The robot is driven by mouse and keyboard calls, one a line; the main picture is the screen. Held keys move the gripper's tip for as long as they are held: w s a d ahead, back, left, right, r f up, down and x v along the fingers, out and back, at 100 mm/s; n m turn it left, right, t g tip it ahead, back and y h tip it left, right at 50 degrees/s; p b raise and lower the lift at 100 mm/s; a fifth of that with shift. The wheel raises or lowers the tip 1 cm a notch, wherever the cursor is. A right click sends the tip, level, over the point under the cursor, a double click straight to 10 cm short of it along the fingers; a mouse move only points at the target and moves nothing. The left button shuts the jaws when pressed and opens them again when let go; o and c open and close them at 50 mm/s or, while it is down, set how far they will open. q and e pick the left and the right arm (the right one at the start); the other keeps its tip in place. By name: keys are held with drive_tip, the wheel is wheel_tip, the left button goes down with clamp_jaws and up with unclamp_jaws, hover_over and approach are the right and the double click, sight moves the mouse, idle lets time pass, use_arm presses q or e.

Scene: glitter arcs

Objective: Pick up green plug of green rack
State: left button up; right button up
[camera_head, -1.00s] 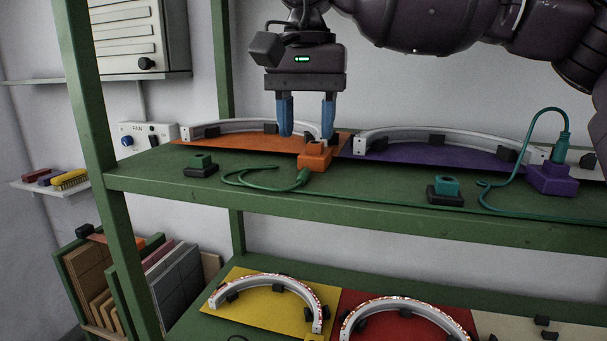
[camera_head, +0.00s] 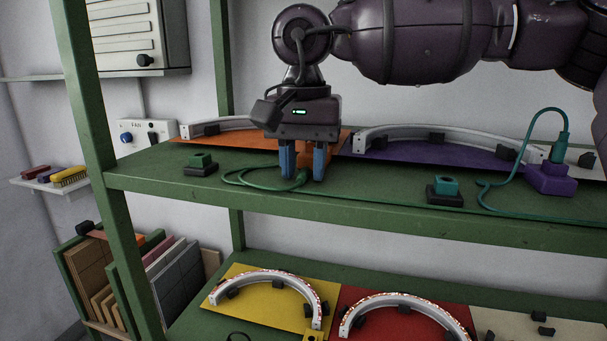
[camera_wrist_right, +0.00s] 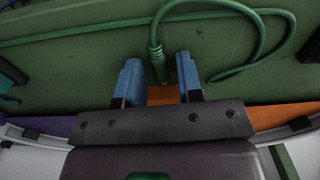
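A green plug (camera_wrist_right: 157,60) on a green cable lies at the front of an orange block, which is mostly hidden behind my gripper in the head view. In the head view the plug (camera_head: 301,179) shows between the blue fingers. My right gripper (camera_head: 304,177) is open, pointing down with one finger on each side of the plug. In the right wrist view, my right gripper (camera_wrist_right: 158,72) has the plug nearer its left finger, with a gap to the right finger. My left gripper is not in view.
A second teal plug (camera_head: 562,146) stands upright in a purple block (camera_head: 551,179) at right. Small dark-based sockets sit at left (camera_head: 200,165) and right (camera_head: 445,190) on the green shelf (camera_head: 380,205). White arcs stand behind. Lower-shelf arcs rest on yellow and red mats.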

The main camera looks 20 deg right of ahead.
sight(304, 171)
clamp_jaws()
drive_tip(key=shift+r, duration=0.1)
wheel_tip(304, 171, up, 11)
idle(0.7)
drive_tip(key=shift+r+p, duration=0.4)
drive_tip(key=shift+p, duration=0.2)
drive_tip(key=shift+r+p, duration=0.8)
drive_tip(key=shift+r, duration=0.1)
drive_tip(key=shift+r+p, duration=0.5)
drive_tip(key=shift+r, duration=0.05)
